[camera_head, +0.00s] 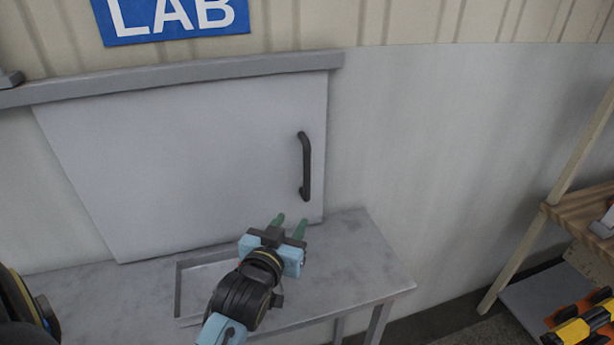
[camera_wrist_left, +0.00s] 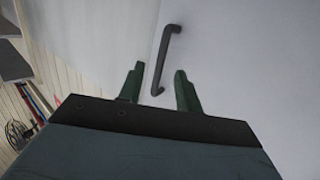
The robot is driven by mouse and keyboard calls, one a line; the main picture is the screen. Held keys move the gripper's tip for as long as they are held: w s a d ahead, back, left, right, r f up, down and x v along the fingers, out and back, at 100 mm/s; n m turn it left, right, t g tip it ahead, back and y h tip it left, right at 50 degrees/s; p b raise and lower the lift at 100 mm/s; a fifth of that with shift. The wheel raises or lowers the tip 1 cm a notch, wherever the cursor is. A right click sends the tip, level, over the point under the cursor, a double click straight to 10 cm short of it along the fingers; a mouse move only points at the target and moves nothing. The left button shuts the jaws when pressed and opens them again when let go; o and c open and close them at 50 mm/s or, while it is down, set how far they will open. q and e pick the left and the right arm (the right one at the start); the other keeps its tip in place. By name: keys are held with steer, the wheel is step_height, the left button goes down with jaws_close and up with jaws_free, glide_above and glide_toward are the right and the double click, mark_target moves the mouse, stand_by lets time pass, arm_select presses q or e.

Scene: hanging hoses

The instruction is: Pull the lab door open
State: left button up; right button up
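The lab door (camera_head: 200,150) is a pale grey panel under a grey rail (camera_head: 180,78), with a blue LAB sign (camera_head: 172,16) above. Its dark vertical handle (camera_head: 305,166) is near the door's right edge. My left gripper (camera_head: 290,224) is below the handle, its green fingers apart and empty, pointing toward the door. In the left wrist view the handle (camera_wrist_left: 165,60) stands ahead, and its lower end shows between the two open fingertips (camera_wrist_left: 158,72). I cannot tell how far in front of the fingers it is. My right gripper is not in view.
A grey bench (camera_head: 345,262) with a shallow tray (camera_head: 192,290) runs below the door, under my left arm. A wooden shelf (camera_head: 585,208) stands at the right, with a yellow and black item (camera_head: 578,328) low beside it. The wall right of the door is bare.

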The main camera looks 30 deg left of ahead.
mark_target(306, 176)
arm_select(q)
steer(key=shift+t+y, duration=0.5)
steer(key=shift+t, duration=0.2)
steer(key=r+x, duration=0.1)
steer(key=x, duration=0.8)
steer(key=r+p+x, duration=0.1)
steer(key=x, duration=0.4)
steer(key=shift+w+a+r, duration=0.1)
steer(key=shift+a+r, duration=0.2)
steer(key=shift+r, duration=0.05)
steer(key=shift+c, duration=0.2)
jaws_close()
